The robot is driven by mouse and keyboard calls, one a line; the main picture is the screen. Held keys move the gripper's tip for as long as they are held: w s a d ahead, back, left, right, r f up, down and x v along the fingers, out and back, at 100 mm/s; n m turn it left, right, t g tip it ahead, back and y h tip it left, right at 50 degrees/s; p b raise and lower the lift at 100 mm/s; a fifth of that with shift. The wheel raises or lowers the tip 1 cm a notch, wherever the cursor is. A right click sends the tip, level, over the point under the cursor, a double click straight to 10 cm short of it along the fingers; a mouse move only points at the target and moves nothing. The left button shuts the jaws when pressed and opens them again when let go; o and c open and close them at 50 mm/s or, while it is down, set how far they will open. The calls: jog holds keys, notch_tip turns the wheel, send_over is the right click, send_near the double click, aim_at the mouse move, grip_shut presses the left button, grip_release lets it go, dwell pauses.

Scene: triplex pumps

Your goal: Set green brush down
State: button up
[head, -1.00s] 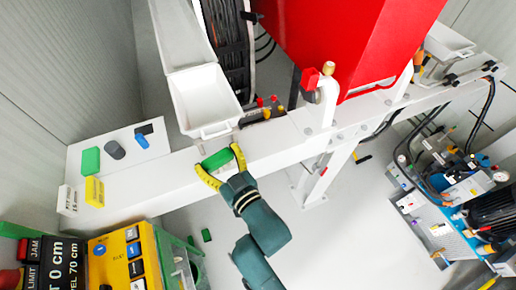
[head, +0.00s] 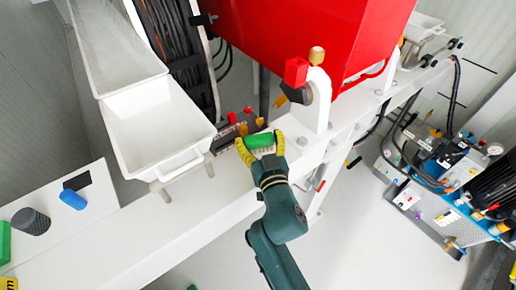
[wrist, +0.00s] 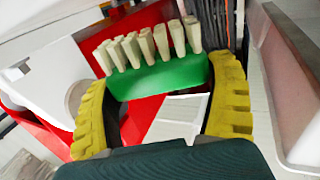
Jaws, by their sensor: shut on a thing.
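The green brush (head: 260,141) is between the yellow fingers of my gripper (head: 260,148), above the white beam in the head view. In the wrist view the green brush (wrist: 160,78) spans the gap between both yellow fingers (wrist: 165,100), with its pale bristle tufts pointing up in the picture. My gripper is shut on it. I cannot tell whether the brush touches anything below it.
A white tray (head: 155,125) stands left of my gripper. A valve with a red block (head: 296,72) stands to the right on the white beam (head: 130,235), below the red housing (head: 300,30). A dark cylinder (head: 30,221) and blue block (head: 73,199) lie at left.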

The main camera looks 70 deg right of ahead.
notch_tip(320, 180, down, 3)
jog(key=shift+r+b, duration=0.1)
jog(key=shift+b, duration=0.3)
jog(key=shift+r, duration=0.1)
jog(key=o, duration=0.9)
jog(key=b+v, duration=0.1)
jog(key=v, duration=1.1)
